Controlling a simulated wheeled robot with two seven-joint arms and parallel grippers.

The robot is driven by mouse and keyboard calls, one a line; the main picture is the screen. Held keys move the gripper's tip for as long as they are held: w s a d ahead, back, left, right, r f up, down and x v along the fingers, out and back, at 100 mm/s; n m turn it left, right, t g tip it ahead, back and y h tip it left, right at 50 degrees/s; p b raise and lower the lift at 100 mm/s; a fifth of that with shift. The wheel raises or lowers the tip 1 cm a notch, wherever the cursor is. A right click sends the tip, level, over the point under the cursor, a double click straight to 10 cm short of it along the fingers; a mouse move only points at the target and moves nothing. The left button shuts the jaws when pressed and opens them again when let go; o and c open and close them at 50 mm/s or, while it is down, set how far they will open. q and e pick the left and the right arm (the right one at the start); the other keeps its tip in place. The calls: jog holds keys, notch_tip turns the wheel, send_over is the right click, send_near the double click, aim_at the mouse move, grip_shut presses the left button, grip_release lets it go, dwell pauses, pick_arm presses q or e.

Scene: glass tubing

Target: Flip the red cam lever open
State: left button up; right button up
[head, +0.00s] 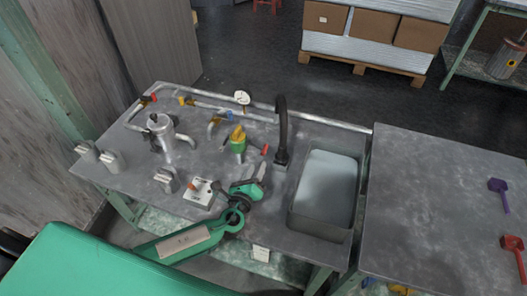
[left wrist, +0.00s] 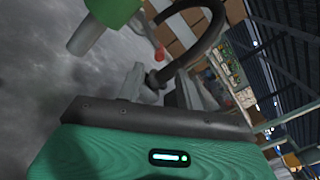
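A small red lever (head: 265,149) sits just right of a green and yellow fitting (head: 238,139) on the grey bench. It is the likeliest cam lever, but it is too small to tell its position. My left gripper (head: 258,174) is in front of it, apart from it, pointing toward the back of the bench. In the left wrist view its two grey fingers (left wrist: 160,88) stand apart with nothing held between them. A green body with a grey stub (left wrist: 88,32) fills the upper left there, and a small red part (left wrist: 161,54) shows beyond the fingers. My right gripper is not in view.
A black curved spout (head: 282,125) rises beside the sink (head: 325,188), right of the gripper. A white plate with an orange-red handle (head: 201,192) lies to its left. Another table (head: 440,200) stands at right.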

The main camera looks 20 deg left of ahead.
aim_at(264, 151)
pick_arm(q)
jog(key=w, duration=0.8)
jog(key=shift+d, duration=0.1)
grip_shut()
